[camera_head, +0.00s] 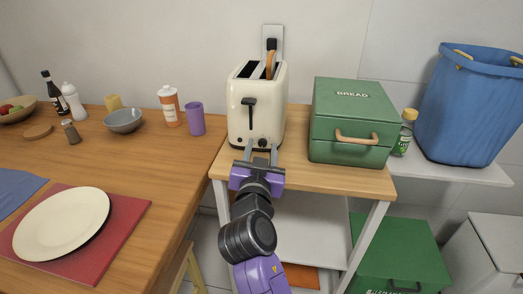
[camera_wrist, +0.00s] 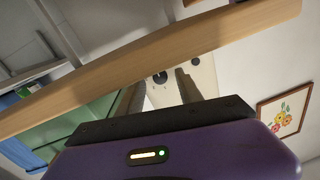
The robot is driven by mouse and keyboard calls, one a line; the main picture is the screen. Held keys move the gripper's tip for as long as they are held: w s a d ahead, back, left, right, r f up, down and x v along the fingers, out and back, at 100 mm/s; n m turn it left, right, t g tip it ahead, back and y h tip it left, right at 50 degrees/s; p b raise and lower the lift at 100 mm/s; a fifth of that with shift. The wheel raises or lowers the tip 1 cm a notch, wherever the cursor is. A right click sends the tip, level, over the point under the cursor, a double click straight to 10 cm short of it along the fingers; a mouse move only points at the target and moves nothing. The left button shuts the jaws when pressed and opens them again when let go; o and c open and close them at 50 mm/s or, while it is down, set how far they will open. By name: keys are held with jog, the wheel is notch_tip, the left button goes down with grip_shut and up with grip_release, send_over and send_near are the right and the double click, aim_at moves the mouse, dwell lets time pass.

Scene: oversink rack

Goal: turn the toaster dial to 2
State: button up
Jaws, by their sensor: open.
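The cream toaster (camera_head: 243,118) stands on the small wooden-topped cart, with a black lever on its front and a slice of bread in one slot. Its black dial (camera_head: 263,142) is low on the front. The setting it points to is too small to read. My gripper (camera_head: 261,154) is open and empty in front of the toaster's lower front, with the dial just beyond the fingertips. In the wrist view the dial (camera_wrist: 160,77) shows between my two fingers (camera_wrist: 160,86), apart from them as far as I can tell. Part of the toaster front (camera_wrist: 195,80) is hidden behind the fingers.
A green bread box (camera_head: 352,125) stands close to the toaster's right. The cart's wooden edge (camera_wrist: 200,42) crosses the wrist view near my fingers. A purple cup (camera_head: 195,119) and an orange-and-white bottle (camera_head: 170,106) stand on the table at left.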

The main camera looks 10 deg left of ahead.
jog(key=shift+w, duration=0.15)
grip_shut()
jog(key=shift+n, duration=0.3)
